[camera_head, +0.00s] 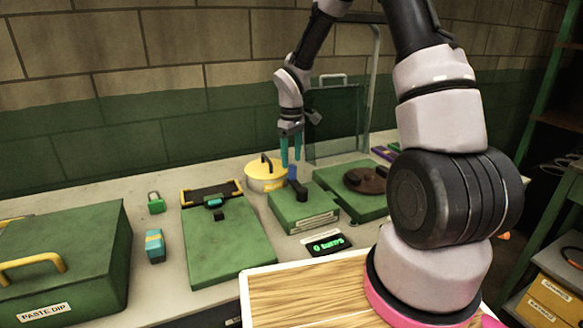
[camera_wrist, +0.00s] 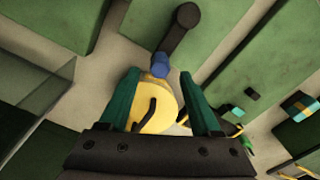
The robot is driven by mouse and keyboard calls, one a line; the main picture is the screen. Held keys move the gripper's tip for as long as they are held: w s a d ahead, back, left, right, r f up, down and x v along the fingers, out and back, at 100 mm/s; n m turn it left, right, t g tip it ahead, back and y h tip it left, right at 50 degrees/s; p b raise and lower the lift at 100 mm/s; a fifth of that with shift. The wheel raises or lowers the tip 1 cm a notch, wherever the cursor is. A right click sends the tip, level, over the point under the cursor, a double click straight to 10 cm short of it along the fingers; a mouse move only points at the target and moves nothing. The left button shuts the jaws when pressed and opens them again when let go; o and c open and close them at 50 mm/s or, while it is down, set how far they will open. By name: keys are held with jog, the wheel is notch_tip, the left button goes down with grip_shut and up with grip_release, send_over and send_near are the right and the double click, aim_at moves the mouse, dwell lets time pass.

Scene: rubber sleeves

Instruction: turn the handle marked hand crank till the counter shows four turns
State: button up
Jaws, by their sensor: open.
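The hand crank is a green box (camera_head: 305,208) with a black crank arm (camera_head: 299,190) on top and an upright blue handle (camera_head: 292,173) at the arm's far end. A plate on its front is too small to read. The counter (camera_head: 328,244) in front shows 0 turns. My gripper (camera_head: 291,163) points down, open and empty, with its teal fingertips just above the blue handle. In the wrist view, the blue handle (camera_wrist: 160,66) lies between and slightly beyond the fingertips (camera_wrist: 160,74); contact cannot be told.
A yellow lidded pot (camera_head: 262,176) stands close behind and left of the crank. A green box with a brown disc (camera_head: 366,180) is to the right. A glass-like panel (camera_head: 334,125) stands behind. Left are a green board (camera_head: 228,252), a small teal block (camera_head: 154,246) and the paste dip box (camera_head: 60,255).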

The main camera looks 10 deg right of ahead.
aim_at(292, 165)
jog(key=shift+f, duration=1.95)
grip_shut()
